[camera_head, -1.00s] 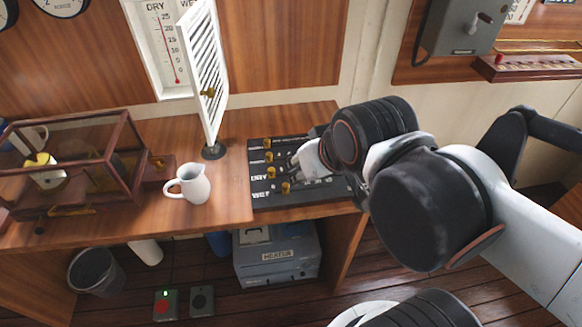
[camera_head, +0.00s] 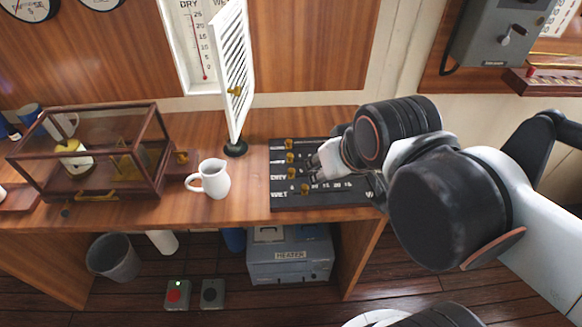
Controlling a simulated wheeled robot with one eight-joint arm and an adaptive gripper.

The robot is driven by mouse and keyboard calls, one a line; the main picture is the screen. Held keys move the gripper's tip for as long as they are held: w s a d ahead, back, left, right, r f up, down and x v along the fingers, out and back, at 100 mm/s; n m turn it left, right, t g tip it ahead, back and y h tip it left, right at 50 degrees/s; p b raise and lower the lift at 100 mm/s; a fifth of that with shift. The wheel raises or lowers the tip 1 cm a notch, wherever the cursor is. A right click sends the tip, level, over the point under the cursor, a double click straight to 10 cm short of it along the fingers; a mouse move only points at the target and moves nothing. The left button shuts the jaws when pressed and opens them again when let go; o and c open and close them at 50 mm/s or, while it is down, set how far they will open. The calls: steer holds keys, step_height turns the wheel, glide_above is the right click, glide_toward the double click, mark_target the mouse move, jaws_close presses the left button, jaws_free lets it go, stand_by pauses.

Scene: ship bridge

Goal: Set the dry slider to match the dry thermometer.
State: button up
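The black slider board (camera_head: 330,199) lies on the desk, with several brass knobs in slots along its left part. The dry slider (camera_head: 292,173) is the knob beside the DRY label, near the left end of its row. My gripper (camera_head: 322,164) is over the board, just right of the dry slider. Its fingertips are small and partly hidden by my wrist, so its opening and any contact are unclear.
A louvred white door (camera_head: 236,75) stands open from the thermometer case, hiding the wet thermometer. A white jug (camera_head: 211,179) stands left of the board. A glass-sided instrument case (camera_head: 95,150) fills the left desk. A grey heater box (camera_head: 290,258) sits below.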

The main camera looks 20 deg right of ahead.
steer(key=w+a+r+n+g+p, duration=0.1)
steer(key=w+r+n+g+p, duration=0.25)
steer(key=w+p, duration=0.35)
steer(key=n+g+p, duration=0.3)
steer(key=p, duration=0.2)
glide_above(292, 170)
step_height(292, 170, down, 4)
steer(key=shift+m, duration=0.25)
step_height(292, 170, down, 14)
steer(key=b, duration=0.3)
steer(key=shift+a+r, duration=0.1)
steer(key=shift+r, duration=0.15)
jaws_close()
